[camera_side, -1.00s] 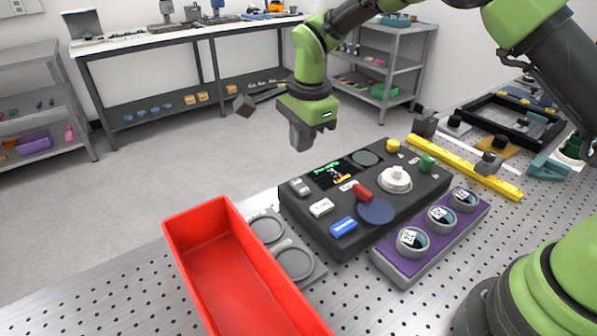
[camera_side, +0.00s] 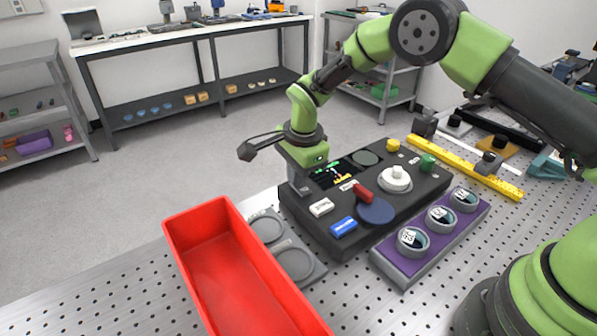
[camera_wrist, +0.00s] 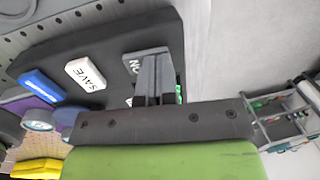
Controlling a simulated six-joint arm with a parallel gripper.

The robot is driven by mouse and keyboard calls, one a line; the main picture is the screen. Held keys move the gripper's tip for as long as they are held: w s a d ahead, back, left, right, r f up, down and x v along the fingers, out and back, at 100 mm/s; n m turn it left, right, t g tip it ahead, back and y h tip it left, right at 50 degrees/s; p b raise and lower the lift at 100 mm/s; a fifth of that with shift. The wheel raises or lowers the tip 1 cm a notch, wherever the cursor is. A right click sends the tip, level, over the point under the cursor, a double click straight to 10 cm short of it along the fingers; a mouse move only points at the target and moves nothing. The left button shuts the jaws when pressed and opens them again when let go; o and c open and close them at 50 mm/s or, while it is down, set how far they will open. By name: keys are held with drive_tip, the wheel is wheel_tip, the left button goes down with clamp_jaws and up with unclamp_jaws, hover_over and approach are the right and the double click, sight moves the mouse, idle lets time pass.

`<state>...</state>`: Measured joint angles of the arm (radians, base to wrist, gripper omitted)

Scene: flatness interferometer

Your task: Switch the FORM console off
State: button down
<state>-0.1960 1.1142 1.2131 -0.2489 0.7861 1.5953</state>
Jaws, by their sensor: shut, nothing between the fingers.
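The dark console (camera_side: 318,226) lies on the perforated table, with a lit screen (camera_side: 331,178) showing coloured marks. My gripper (camera_side: 301,188) is shut and empty, pointing down at the console's far left corner. In the wrist view the closed fingertips (camera_wrist: 156,58) are over or against a grey key (camera_wrist: 133,62) with partly covered lettering that looks like "ON". I cannot tell whether they touch it. In the side view the fingers hide most of this key. A white SAVE key (camera_wrist: 86,74) and a blue key (camera_side: 343,226) sit beside it.
The console also carries a red handle (camera_side: 363,192) and a white knob (camera_side: 396,178). A red bin (camera_side: 190,262) and a grey tray with round recesses (camera_side: 296,264) lie to the left.

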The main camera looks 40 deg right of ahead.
drive_tip(key=shift+f, duration=0.15)
drive_tip(key=shift+s, duration=0.85)
drive_tip(key=shift+r, duration=0.2)
wheel_tip(320, 180, up, 14)
drive_tip(key=s, duration=0.2)
